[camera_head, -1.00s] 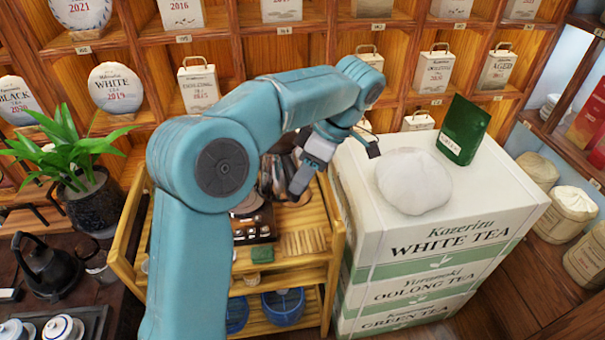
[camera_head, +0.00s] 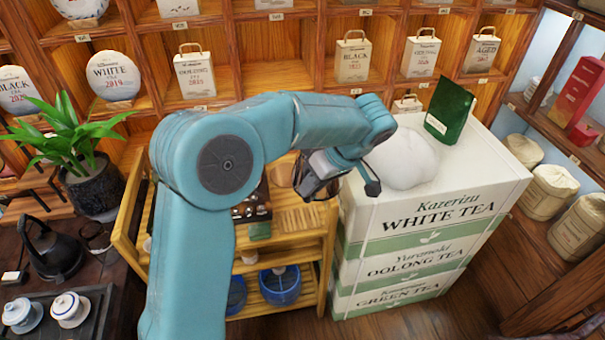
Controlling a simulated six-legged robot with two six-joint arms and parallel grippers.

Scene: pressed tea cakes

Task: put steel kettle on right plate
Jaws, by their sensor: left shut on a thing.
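My left gripper (camera_head: 326,168) is at the end of the blue arm, between the wooden tea cart and the stacked tea boxes. It is shut on a dark, shiny metal thing, apparently the steel kettle (camera_head: 308,184), mostly hidden by the gripper and held above the cart's right side. No right plate can be made out; the arm hides part of the cart top. A black kettle (camera_head: 50,248) stands apart on the dark table at left. My right gripper is not in view.
White tea boxes (camera_head: 440,215) are stacked right of the cart (camera_head: 283,325). A potted plant (camera_head: 95,188) stands left. Shelves line the back.

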